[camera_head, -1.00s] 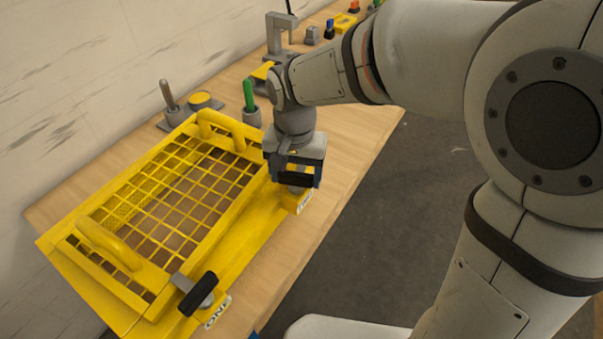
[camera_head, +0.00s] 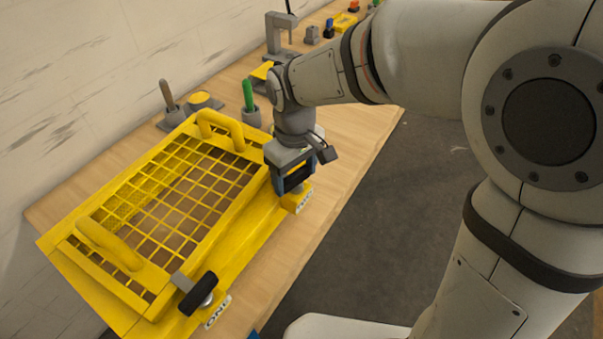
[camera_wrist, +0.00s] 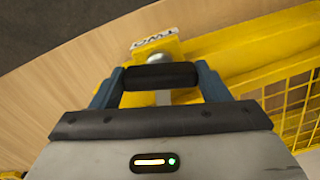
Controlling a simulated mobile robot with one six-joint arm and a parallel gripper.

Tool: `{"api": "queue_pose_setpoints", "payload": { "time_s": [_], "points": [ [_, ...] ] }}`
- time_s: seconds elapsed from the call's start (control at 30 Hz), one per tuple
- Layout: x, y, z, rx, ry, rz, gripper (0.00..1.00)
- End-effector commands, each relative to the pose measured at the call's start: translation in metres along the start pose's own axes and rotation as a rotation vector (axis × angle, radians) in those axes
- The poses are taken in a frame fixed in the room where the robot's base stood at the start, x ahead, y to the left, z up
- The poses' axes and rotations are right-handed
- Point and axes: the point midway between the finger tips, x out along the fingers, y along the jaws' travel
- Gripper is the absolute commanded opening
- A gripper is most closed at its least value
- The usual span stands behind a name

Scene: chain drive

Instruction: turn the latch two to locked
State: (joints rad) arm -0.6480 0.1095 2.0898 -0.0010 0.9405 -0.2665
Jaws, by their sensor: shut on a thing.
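My gripper (camera_head: 293,183) is shut on the handle, above the bench edge. In the head view the gripper hides most of this latch; its labelled yellow base (camera_head: 298,202) shows below the fingers.
Latch one (camera_head: 199,293), with a black handle and grey bar, is at the guard's near end. Two yellow grab handles (camera_head: 222,130) rise from the guard. A green-handled tool (camera_head: 248,97) and a grey stand (camera_head: 277,36) are behind. The bench (camera_head: 345,150) right of the gripper is clear.

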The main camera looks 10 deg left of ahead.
Motion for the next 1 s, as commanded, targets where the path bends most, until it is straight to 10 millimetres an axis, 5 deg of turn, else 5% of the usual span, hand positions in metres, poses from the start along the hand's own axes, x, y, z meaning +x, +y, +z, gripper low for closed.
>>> {"api": "queue_pose_setpoints", "payload": {
  "time_s": [0.4,1.0],
  "points": [
    [0.0037,-0.0033,0.0031,-0.230,-0.012,-0.010,0.46],
    [0.0038,-0.0036,0.0031,-0.281,-0.012,-0.011,0.46]
  ]
}}
